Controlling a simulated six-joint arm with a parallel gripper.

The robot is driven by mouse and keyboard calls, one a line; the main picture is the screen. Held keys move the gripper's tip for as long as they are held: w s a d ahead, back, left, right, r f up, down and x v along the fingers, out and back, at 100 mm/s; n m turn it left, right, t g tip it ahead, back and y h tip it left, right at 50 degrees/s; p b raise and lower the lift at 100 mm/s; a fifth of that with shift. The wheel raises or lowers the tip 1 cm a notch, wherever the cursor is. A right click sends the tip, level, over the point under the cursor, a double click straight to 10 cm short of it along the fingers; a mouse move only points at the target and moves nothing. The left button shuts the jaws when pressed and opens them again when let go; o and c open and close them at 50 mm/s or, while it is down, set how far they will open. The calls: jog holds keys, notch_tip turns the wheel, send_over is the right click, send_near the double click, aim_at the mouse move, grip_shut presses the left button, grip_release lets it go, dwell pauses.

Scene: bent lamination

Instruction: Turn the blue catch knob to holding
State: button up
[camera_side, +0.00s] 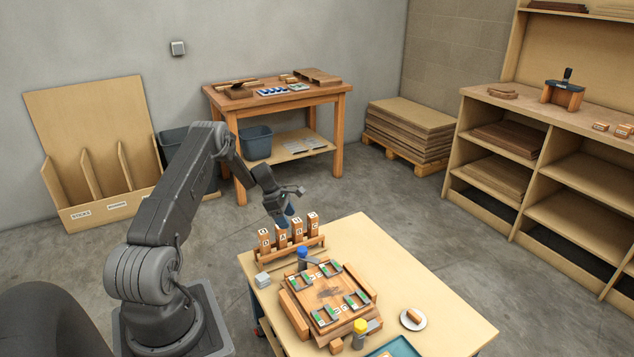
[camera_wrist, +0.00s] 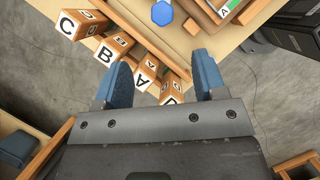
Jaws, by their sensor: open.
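The blue catch knob (camera_side: 302,251) stands at the back left edge of the wooden fixture (camera_side: 327,292) on the worktable. In the wrist view the blue knob (camera_wrist: 162,14) shows as a faceted cap at the top edge. Which way the knob is turned is not clear. My gripper (camera_side: 287,217) hangs above the row of lettered blocks, behind and left of the knob, and apart from it. In the wrist view both blue fingers of my gripper (camera_wrist: 161,72) are spread apart. The lettered blocks A and D show between and below them. Nothing is held.
Lettered wooden blocks (camera_side: 298,231) stand in a rack close to my gripper. A yellow knob (camera_side: 360,326) stands at the fixture's front. A white plate (camera_side: 413,320) with a wooden piece and a teal tray (camera_side: 396,349) lie nearby. The table's right side (camera_side: 440,290) is clear.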

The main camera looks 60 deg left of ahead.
jog(key=w+d+f+m, duration=0.1)
jog(key=f, duration=0.3)
jog(key=w+d+f, duration=0.1)
jog(key=f, duration=0.3)
jog(key=w+d+f+m, duration=0.1)
jog(key=f, duration=0.3)
jog(key=shift+w+d+f+m+g+h, duration=0.2)
jog(key=shift+w+f+m+g+h, duration=0.1)
jog(key=shift+f+g, duration=0.1)
jog(key=shift+n, duration=0.6)
jog(key=v, duration=1.3)
notch_tip(320, 180, up, 18)
jog(key=m+y, duration=0.1)
jog(key=m, duration=0.5)
send_over(302, 248)
jog(key=w+d, duration=0.1)
jog(key=d, duration=0.6)
jog(key=shift+w+d+r+m+y, duration=0.2)
jog(key=shift+d+r+m+y, duration=0.15)
jog(key=shift+d+m, duration=0.25)
